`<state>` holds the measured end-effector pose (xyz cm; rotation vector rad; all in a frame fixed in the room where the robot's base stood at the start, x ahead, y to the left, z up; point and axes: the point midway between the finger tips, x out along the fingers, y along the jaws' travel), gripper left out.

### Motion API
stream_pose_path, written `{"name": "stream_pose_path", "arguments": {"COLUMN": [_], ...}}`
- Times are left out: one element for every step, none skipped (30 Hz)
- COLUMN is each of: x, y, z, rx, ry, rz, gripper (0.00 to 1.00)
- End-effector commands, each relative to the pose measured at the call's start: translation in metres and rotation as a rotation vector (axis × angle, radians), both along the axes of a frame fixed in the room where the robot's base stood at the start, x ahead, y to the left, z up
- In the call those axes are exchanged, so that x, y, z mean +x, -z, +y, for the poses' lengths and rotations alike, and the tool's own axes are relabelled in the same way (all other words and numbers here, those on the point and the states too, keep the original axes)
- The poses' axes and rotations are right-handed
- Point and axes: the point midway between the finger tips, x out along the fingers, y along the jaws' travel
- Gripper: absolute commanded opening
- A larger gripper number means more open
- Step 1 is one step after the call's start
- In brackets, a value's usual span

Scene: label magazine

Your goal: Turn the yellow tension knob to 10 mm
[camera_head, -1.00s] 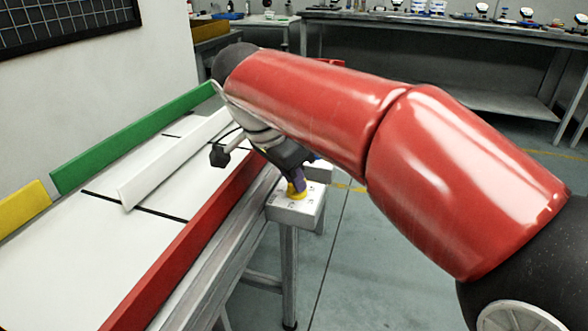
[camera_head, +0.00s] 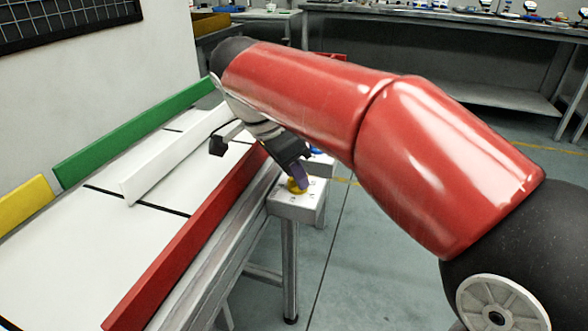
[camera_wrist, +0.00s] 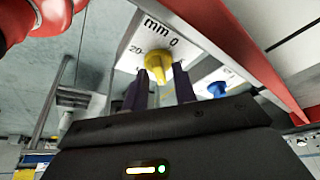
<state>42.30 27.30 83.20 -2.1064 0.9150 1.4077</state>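The yellow tension knob (camera_head: 295,187) sits on top of a white box (camera_head: 290,208) at the end of the rail; it also shows in the wrist view (camera_wrist: 157,61). A printed dial with "mm", "0" and "20" surrounds it; the 10 mm mark cannot be made out. My gripper (camera_wrist: 160,75) is at the knob, one purple-dark finger on each side of its raised grip. Gaps show between the fingers and the grip, so it looks open. In the head view (camera_head: 301,177) a purple finger partly covers the knob.
A blue knob (camera_wrist: 217,88) is close beside the yellow one. A long red rail (camera_head: 190,240) runs left of the box, with a white bar (camera_head: 175,155) and a green rail (camera_head: 130,135) beyond. The floor right of the box is clear.

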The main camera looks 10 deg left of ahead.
Motion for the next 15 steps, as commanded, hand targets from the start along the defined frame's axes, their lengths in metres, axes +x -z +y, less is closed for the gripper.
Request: {"name": "stream_pose_path", "arguments": {"x": [0.000, 0.000, 0.000, 0.000, 0.000, 0.000, 0.000, 0.000, 0.000, 0.000, -0.001, -0.002, -0.003, -0.004, -0.006], "y": [0.000, 0.000, 0.000, 0.000, 0.000, 0.000, 0.000, 0.000, -0.001, -0.002, -0.004, -0.007, -0.011, -0.015, -0.021], "z": [0.000, 0.000, 0.000, 0.000, 0.000, 0.000, 0.000, 0.000, 0.000, 0.001, 0.001, 0.003, 0.004, 0.005, 0.007], "rx": [0.000, 0.000, 0.000, -0.001, -0.001, -0.001, -0.001, -0.001, -0.001, -0.001, 0.001, 0.001, 0.001, 0.002, 0.001], "ry": [0.000, 0.000, 0.000, 0.000, 0.000, 0.000, 0.000, 0.000, 0.000, 0.000, 0.000, -0.002, -0.002, -0.002, -0.003], "rz": [0.000, 0.000, 0.000, 0.001, 0.001, 0.000, 0.000, 0.000, -0.001, -0.001, -0.001, -0.001, -0.001, -0.002, -0.001], "gripper": [0.33, 0.33, 0.33, 0.33, 0.33, 0.33, 0.33, 0.33, 0.33, 0.33, 0.33, 0.33, 0.33, 0.33, 0.33]}}
